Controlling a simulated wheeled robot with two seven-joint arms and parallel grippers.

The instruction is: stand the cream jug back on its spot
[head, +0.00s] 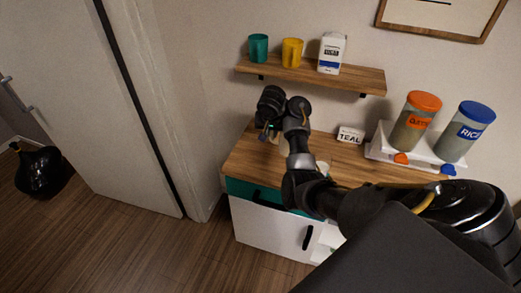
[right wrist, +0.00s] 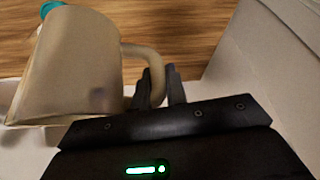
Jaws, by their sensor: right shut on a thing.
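The cream jug (right wrist: 75,65) fills the left of the right wrist view, with its handle (right wrist: 145,58) toward my right gripper (right wrist: 158,88). The two dark fingers are shut on the handle. In the head view my right gripper (head: 269,130) is over the left part of the wooden counter (head: 247,157), and the arm and gripper hide most of the jug. I cannot tell whether the jug touches the counter. Its marked spot cannot be made out. My left gripper is not in view.
A small TEAL sign (head: 350,135) stands at the counter's back. Right of it, a white stand (head: 384,143) holds an orange-lidded jar (head: 413,120) and a blue-lidded RICE jar (head: 464,132). A wall shelf (head: 310,75) above holds two cups and a carton.

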